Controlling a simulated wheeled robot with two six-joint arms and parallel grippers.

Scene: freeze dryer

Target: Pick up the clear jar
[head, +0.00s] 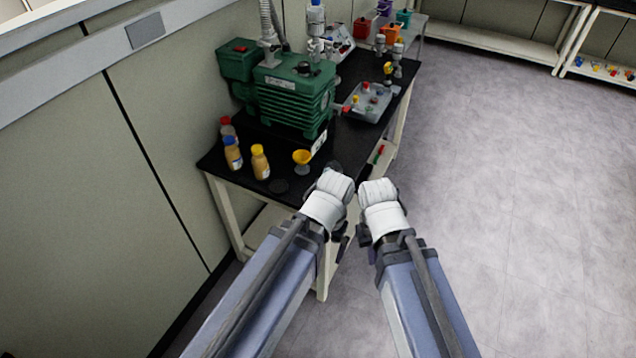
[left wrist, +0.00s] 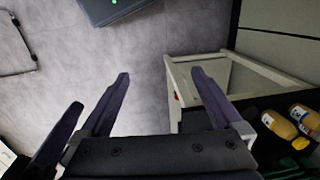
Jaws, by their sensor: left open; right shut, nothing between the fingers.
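I cannot make out a clear jar for certain. A yellow funnel-shaped cup (head: 302,157) stands on a small greyish base near the front of the black-topped table (head: 225,172); whether that base is clear glass I cannot tell. My left gripper is open and empty in the left wrist view (left wrist: 160,78), its fingers over the floor and the table's white frame. In the head view, its white wrist (head: 330,200) hides most of it at the table's front corner. My right gripper (head: 362,235) is shut and empty, just right of the left one; its fingers are mostly hidden.
Bottles with yellow (head: 260,162), blue (head: 232,153) and red (head: 227,127) caps stand at the table's left. A green pump (head: 295,95) stands behind them. A grey tray (head: 352,110) holds small items. The floor at right is clear.

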